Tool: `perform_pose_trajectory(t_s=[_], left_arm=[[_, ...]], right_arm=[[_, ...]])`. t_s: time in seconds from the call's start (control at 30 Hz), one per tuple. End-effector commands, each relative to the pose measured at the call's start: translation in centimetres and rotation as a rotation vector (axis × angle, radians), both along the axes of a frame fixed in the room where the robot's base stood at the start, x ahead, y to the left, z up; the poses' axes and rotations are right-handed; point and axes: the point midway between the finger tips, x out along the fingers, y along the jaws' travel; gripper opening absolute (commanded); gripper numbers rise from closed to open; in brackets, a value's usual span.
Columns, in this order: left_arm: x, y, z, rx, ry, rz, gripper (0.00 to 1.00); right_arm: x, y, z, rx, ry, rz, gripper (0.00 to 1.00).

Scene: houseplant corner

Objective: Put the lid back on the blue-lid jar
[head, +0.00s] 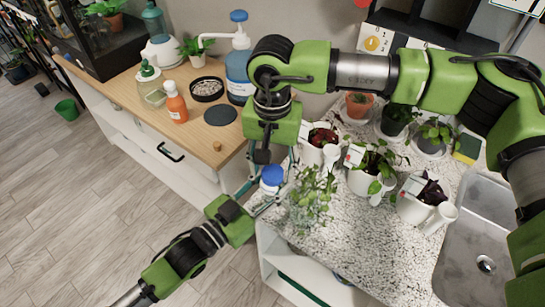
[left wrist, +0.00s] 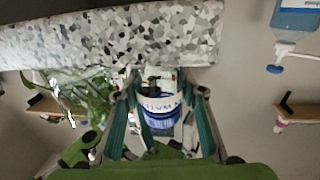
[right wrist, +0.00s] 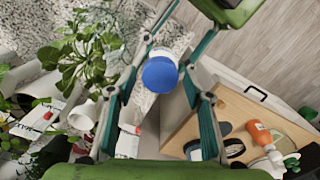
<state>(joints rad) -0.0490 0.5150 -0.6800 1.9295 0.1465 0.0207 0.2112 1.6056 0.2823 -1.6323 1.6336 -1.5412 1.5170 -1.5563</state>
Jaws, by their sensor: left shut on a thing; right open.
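The jar is small and white, with lettering on its side. It shows in the left wrist view (left wrist: 158,104) and the head view (head: 268,188). Its blue lid (head: 272,174) sits on top, also visible in the left wrist view (left wrist: 162,124) and right wrist view (right wrist: 160,74). I cannot tell whether it is fully seated. My left gripper (head: 266,201) is shut on the jar, holding it off the counter's front edge. My right gripper (head: 270,181) points down from above, open, with its fingers on either side of the lid.
The speckled counter (head: 340,250) holds several potted plants; a leafy one (head: 312,197) stands close right of the jar. The wooden cabinet top (head: 140,112) to the left carries an orange bottle (head: 176,103), a blue pump bottle (head: 238,75) and a dark round mat (head: 220,115). A sink (head: 480,240) is at right.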

Motion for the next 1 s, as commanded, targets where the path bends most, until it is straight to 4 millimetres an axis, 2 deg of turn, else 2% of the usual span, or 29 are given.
perform_pose_trajectory(t_s=[0.27,0.43,0.63,0.73,1.0], left_arm=[[0.01,-0.01,0.02,-0.001,-0.001,0.000,0.00],[0.00,0.00,0.02,-0.001,-0.001,0.000,0.00],[0.00,0.00,0.02,-0.001,-0.001,0.000,0.00],[0.00,0.00,0.02,-0.001,-0.001,0.000,0.00],[0.00,0.00,0.02,0.000,0.000,0.000,0.00]], right_arm=[[-0.02,0.03,-0.15,0.000,0.000,0.000,0.47],[-0.03,0.03,-0.13,0.000,0.001,0.000,0.07],[-0.03,0.03,-0.13,0.000,0.001,-0.008,0.07],[-0.04,0.03,-0.16,0.000,0.001,-0.082,0.07],[-0.04,0.09,-0.18,0.002,0.002,-0.603,0.07]])
